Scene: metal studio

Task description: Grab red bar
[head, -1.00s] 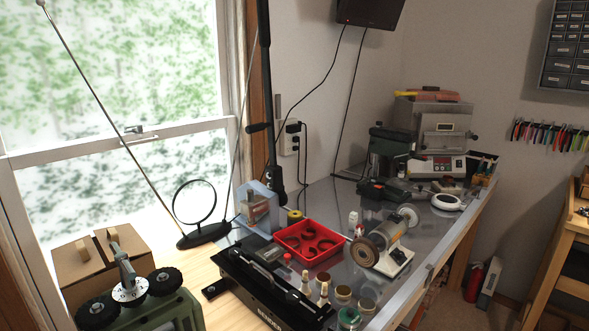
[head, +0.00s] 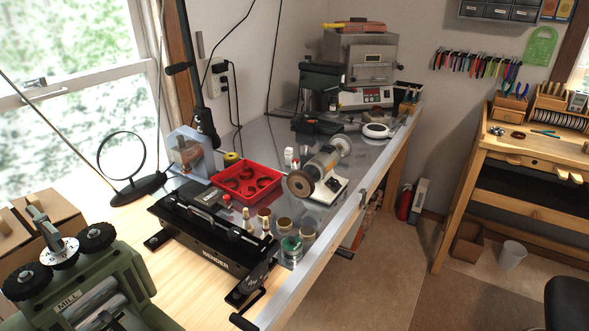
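A thin reddish bar-like piece (head: 368,20) lies on top of the grey oven (head: 360,52) at the back of the workbench in the head view, with a yellow-orange piece at its left end. It is small and I cannot tell whether it is the red bar of the task. A red tray (head: 248,198) with dark red curved pieces sits mid-bench. My gripper is not in view.
A wooden workbench (head: 520,150) stands right. The floor between the benches is mostly clear.

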